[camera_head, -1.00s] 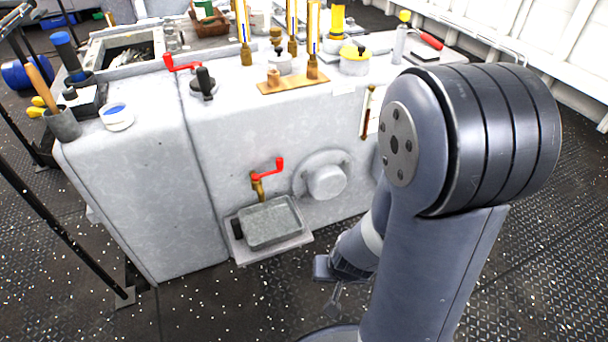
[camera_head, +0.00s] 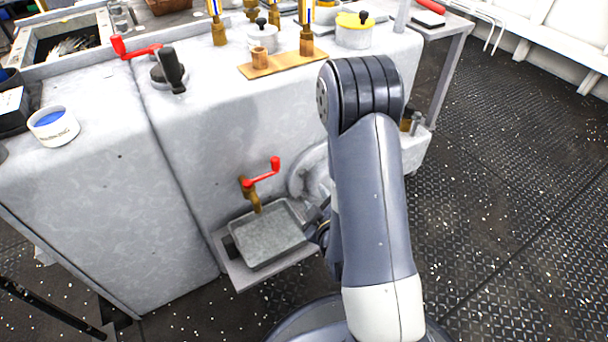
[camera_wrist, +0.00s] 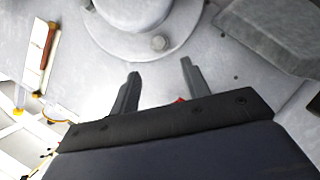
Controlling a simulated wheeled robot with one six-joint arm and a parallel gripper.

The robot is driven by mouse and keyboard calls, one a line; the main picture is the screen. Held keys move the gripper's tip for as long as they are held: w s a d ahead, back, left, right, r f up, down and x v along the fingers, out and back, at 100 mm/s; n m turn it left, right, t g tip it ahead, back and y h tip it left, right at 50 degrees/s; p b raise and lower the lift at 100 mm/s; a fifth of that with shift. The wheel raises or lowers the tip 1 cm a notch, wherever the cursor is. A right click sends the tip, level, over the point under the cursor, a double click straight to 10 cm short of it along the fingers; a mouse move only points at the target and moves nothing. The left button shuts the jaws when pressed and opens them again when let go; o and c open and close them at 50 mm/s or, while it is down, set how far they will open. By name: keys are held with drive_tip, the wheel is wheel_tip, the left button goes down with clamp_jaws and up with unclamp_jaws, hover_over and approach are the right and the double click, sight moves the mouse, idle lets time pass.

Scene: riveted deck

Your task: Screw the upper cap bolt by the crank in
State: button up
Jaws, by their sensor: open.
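The round grey cap (camera_wrist: 135,8) with its flange (camera_wrist: 185,25) fills the top of the wrist view. In the head view the flange (camera_head: 302,168) shows only partly behind my arm. A small grey bolt head (camera_wrist: 158,42) sits at the flange's edge; how far it stands out cannot be told. My gripper (camera_wrist: 160,78) is open and empty, its fingers apart below the bolt in the wrist picture. The bolt lies roughly in line with the gap. In the head view my arm hides the gripper. The red crank (camera_head: 262,172) is on a brass valve left of the flange.
A red-brown rod (camera_wrist: 47,45) is at the wrist view's left. Another red crank (camera_head: 135,50) is on the housing top. Open deck lies at right.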

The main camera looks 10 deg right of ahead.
sight(304, 174)
drive_tip(key=b+x, duration=0.2)
drive_tip(key=x, duration=0.8)
drive_tip(key=shift+w, duration=0.35)
clamp_jaws()
drive_tip(key=shift+d, duration=0.1)
drive_tip(key=shift+w+d+r+m+g+y, duration=0.1)
drive_tip(key=shift+m+g+y, duration=0.2)
drive_tip(key=shift+m, duration=0.3)
drive_tip(key=shift+d+m+g+y, duration=0.1)
drive_tip(key=shift+m+g+y, duration=0.15)
drive_tip(key=shift+m, duration=0.35)
drive_tip(key=shift+m+y, duration=0.45)
drive_tip(key=shift+m, duration=0.35)
